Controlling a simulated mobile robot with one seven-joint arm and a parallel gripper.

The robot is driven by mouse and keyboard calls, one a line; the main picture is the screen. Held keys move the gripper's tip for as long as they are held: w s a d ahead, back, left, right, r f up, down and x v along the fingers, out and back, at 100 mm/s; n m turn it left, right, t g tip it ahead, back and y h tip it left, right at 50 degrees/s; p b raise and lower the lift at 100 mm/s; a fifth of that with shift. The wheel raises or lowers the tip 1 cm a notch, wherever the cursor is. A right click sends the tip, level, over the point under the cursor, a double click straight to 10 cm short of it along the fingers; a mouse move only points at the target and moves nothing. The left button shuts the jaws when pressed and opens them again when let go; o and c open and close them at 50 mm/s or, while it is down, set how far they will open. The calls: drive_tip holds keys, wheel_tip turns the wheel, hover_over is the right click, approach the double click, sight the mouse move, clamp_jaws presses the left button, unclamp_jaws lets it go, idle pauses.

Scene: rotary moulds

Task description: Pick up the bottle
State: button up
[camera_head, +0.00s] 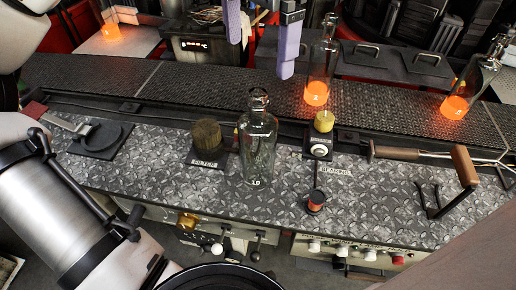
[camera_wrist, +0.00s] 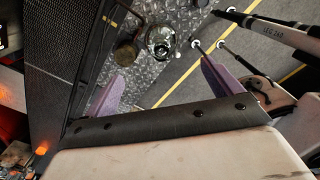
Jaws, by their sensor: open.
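A clear glass bottle (camera_head: 257,145) stands upright on the diamond-plate metal counter, near the middle of the head view. My gripper (camera_head: 262,62) shows at the top of the head view with two purple fingers spread apart and nothing between them. It is above the bottle and apart from it. In the wrist view the bottle (camera_wrist: 160,40) is seen from above, beyond the fingertips of my gripper (camera_wrist: 160,82). Two more clear bottles with glowing orange bases, one upright (camera_head: 319,75) and one tilted (camera_head: 468,88), are on the dark conveyor behind.
A brown brush-like filter (camera_head: 207,138) stands just left of the bottle. A bearing with a yellow top (camera_head: 322,125) and a small copper-coloured spool (camera_head: 316,200) are to its right. Tongs with a wooden handle (camera_head: 465,165) lie at the right. The counter (camera_head: 225,198) directly before the bottle is clear.

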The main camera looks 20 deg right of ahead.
sight(257, 92)
wheel_tip(257, 92, down, 8)
drive_tip(key=shift+p, duration=0.35)
drive_tip(key=shift+s+f+p, duration=0.1)
drive_tip(key=shift+f+p, duration=0.8)
drive_tip(key=shift+f, duration=1.8)
drive_tip(key=c, duration=1.9)
drive_tip(key=shift+r, duration=0.15)
